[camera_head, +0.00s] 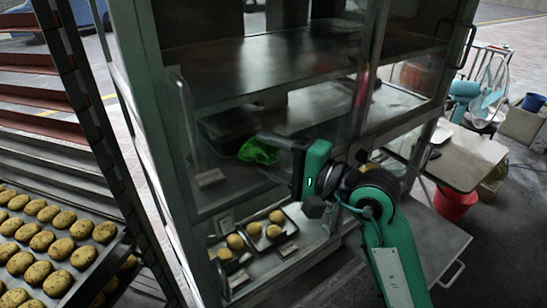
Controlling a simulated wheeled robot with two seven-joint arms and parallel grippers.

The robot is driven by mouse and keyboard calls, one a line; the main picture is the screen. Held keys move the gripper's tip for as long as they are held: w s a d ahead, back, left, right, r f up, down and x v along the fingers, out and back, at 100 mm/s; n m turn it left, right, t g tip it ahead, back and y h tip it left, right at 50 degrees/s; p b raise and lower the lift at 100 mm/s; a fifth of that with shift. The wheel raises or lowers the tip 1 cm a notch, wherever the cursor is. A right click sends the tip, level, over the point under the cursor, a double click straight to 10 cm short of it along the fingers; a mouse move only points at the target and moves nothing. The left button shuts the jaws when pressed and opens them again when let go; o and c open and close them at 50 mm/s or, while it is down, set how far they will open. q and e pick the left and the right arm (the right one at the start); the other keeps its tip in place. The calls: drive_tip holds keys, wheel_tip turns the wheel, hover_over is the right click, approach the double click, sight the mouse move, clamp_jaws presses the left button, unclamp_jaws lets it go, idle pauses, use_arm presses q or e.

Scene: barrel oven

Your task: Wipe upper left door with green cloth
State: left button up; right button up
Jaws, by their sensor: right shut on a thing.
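A tall metal cabinet with glass doors fills the middle of the head view. Its upper left door (215,110) has a vertical handle (183,108) near its left edge and looks closed. My right gripper (268,157) is in front of the lower part of this door, pointing left. It is shut on a bright green cloth (256,151), which is bunched between the fingers. I cannot tell whether the cloth touches the glass. My left gripper is not in view.
Trays with buns (262,232) show in the cabinet's lower section. A rack with a tray of buns (45,238) stands at the left.

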drive_tip(key=shift+w+a, duration=0.3)
drive_tip(key=shift+w, duration=0.05)
